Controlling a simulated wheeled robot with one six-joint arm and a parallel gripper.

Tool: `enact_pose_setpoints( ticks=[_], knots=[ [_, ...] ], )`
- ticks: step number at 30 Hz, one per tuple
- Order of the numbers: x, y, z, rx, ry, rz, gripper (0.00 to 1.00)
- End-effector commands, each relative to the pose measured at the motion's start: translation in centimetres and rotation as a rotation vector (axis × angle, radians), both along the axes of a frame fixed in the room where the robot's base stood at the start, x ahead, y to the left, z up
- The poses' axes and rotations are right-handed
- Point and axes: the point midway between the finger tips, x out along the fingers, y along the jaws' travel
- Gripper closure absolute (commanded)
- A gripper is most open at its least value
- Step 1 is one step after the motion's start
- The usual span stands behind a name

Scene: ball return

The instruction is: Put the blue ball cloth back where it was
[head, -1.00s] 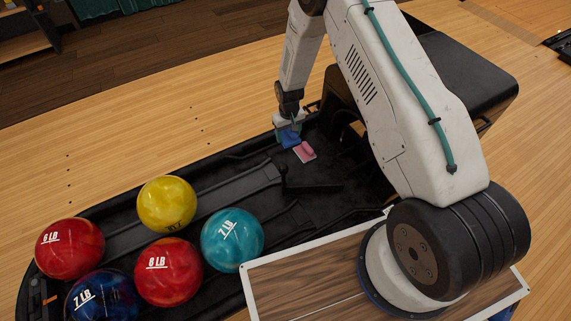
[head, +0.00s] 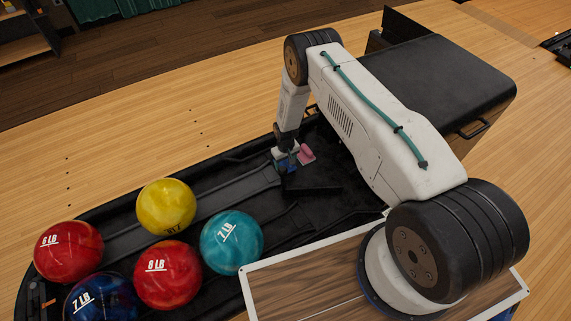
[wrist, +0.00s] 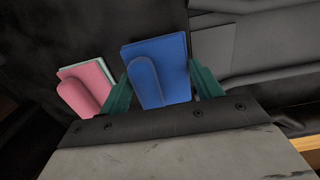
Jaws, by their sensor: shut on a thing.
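The blue ball cloth (wrist: 157,70) is a flat blue pad with a raised rounded strip. In the wrist view it sits between the two green fingers of my gripper (wrist: 160,85), which is shut on it. In the head view the blue cloth (head: 283,166) shows small and partly covered at the end of my gripper (head: 286,160), over the black ball return tray (head: 320,205). I cannot tell whether the cloth touches the tray. A pink cloth (wrist: 88,88) lies just left of my gripper in the wrist view; the pink cloth (head: 307,154) is just right of it in the head view.
Several bowling balls rest at the tray's left part, the nearest a teal ball (head: 231,243) and a yellow ball (head: 166,206). The black hood (head: 440,85) of the return stands at the right. The tray's middle is free of balls.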

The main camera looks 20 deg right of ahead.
Motion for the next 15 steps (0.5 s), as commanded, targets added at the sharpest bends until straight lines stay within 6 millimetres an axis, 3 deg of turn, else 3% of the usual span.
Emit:
enact_pose_setpoints(
  ticks=[3,13,14,15],
  knots=[
    [0.0,0.0,-1.21,0.0,0.0,0.0,0.54],
    [-0.04,0.0,-1.51,0.0,0.0,0.0,0.54],
    [-0.02,0.01,-1.49,0.0,0.0,0.0,0.3],
    [-0.01,0.01,-1.46,0.0,0.0,0.0,0.19]
  ],
)
